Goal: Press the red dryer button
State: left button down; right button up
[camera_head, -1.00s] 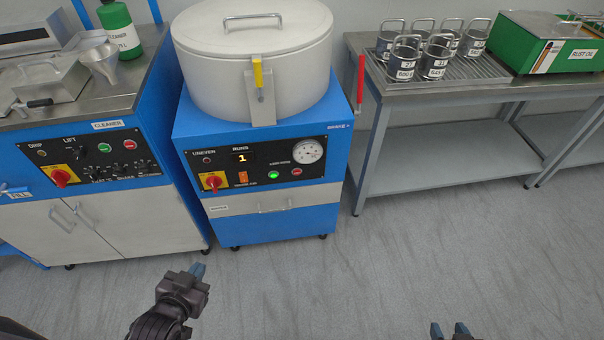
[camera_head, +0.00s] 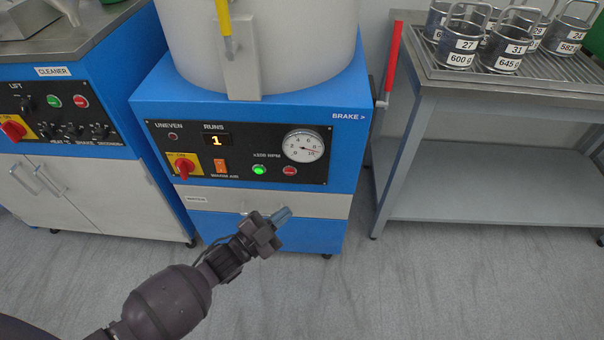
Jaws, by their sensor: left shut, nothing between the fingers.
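The dryer (camera_head: 240,245) is a blue cabinet with a round pale drum on top and a black control panel in front. The red dryer button (camera_head: 290,171) is on the panel's right part, below the round gauge (camera_head: 303,146) and right of a lit green button (camera_head: 259,170). My left gripper (camera_head: 284,214) is shut and empty, in front of the pale drawer strip, below the red button in the picture and apart from it. My right gripper is not in view.
A red brake lever (camera_head: 393,58) stands at the dryer's right side. The panel also has a red rotary switch (camera_head: 184,168) and an orange switch (camera_head: 220,166). The cleaner cabinet (camera_head: 75,190) is at left. A steel table (camera_head: 470,195) with labelled cups is at right.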

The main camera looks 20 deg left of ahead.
aim_at(290, 172)
pick_arm(q)
jog(key=shift+w+r, duration=0.1)
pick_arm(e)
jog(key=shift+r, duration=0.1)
pick_arm(q)
jog(key=w+a+b, duration=0.2)
jog(key=w, duration=0.6)
jog(key=shift+w+a, duration=0.2)
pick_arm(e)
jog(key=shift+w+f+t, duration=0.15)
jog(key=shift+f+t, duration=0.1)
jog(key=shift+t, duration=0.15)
pick_arm(q)
jog(key=shift+w, duration=0.2)
dwell(1.8)
jog(key=shift+w+a, duration=0.1)
jog(key=shift+w, duration=0.15)
